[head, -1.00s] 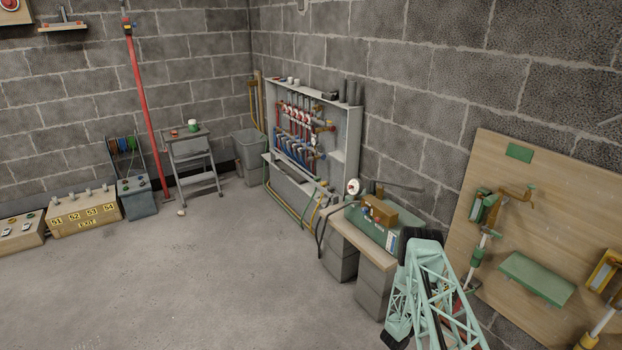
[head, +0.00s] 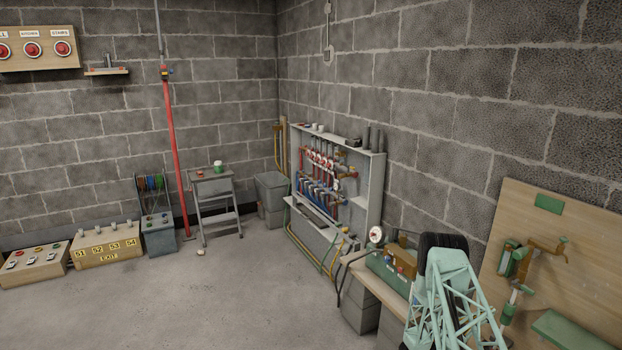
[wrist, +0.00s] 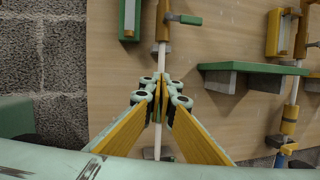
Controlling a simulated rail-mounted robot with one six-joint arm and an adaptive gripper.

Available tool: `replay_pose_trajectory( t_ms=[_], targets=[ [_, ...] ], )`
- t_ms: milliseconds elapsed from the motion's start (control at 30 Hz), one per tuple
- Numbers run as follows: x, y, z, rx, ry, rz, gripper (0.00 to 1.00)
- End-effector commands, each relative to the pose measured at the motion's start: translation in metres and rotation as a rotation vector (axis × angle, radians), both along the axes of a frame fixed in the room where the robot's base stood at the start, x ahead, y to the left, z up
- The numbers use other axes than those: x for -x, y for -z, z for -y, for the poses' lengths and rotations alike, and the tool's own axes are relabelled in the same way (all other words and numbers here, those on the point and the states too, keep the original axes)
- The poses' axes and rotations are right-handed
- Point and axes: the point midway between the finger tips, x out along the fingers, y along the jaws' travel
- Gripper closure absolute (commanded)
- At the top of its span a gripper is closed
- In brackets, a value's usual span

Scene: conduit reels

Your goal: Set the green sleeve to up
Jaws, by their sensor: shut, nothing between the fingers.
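A wooden board (head: 508,215) leans at the right and carries a pale upright rod with brown fittings. A green sleeve (head: 510,312) sits low on that rod in the head view, below a brown part. In the wrist view the rod (wrist: 163,58) runs behind my gripper (wrist: 161,82), and I cannot make out the sleeve there; the fingers cover that stretch. My gripper is shut and empty in front of the rod. I cannot tell whether it touches the rod or sleeve.
A green-framed box (wrist: 131,16) is left of the rod, and a green shelf (wrist: 250,67) is to its right. A second rod with a yellow sleeve (wrist: 288,128) stands further right. A bench with a green machine (head: 390,268) is left of the board.

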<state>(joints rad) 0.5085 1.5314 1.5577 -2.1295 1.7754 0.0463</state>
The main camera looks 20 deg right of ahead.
Motion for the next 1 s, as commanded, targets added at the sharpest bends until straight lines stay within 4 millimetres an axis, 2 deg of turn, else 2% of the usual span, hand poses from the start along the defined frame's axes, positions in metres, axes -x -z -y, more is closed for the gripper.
replay_pose_trajectory(
  t_ms=[33, 300, 1000],
  targets=[
    [-0.002, -0.013, 0.000, -0.002, 0.011, 0.010, 1.00],
    [-0.004, -0.069, -0.003, -0.021, 0.076, 0.055, 1.00],
    [0.009, -0.202, -0.030, -0.096, 0.232, 0.192, 1.00]
  ],
)
